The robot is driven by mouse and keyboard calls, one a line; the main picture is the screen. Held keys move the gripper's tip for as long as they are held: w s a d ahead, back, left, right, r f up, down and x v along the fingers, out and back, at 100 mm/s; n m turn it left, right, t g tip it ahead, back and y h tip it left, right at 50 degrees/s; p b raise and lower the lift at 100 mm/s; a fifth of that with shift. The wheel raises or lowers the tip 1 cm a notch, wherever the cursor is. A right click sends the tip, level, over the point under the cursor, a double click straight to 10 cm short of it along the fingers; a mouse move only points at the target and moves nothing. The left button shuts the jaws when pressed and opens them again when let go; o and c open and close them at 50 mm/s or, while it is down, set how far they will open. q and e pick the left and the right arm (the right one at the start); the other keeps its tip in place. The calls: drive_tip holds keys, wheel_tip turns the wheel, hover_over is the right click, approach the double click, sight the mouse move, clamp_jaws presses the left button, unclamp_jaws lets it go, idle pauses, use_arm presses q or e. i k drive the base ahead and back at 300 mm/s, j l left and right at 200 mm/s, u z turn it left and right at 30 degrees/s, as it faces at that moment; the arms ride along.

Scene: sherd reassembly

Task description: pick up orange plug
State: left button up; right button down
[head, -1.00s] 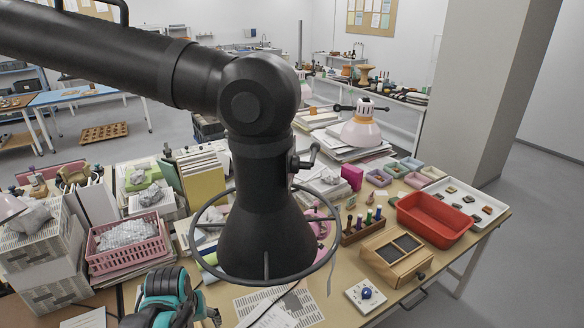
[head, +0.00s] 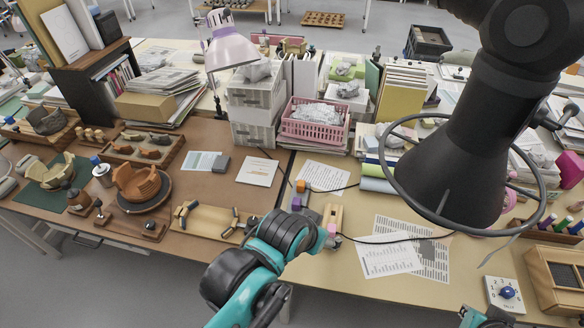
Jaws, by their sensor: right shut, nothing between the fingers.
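The orange plug (head: 300,185) is a small orange block on the table, just left of the printed sheet. A small purple block (head: 296,203) sits in front of it. My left arm comes up from the bottom, and its wrist end, my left gripper (head: 322,238), is over the table edge in front of these blocks, apart from the plug. Its fingers are hidden. My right gripper (head: 485,318) shows only in part at the bottom edge, far right of the plug. It is shut and empty.
A light wooden piece (head: 332,216) stands right of the purple block. Dark cords lie across the table near the printed sheet (head: 322,176). The pink basket (head: 315,127) is behind. A black lamp or magnifier with a ring (head: 450,180) blocks the right side.

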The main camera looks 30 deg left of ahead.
sight(301, 187)
drive_tip(key=u, duration=1.1)
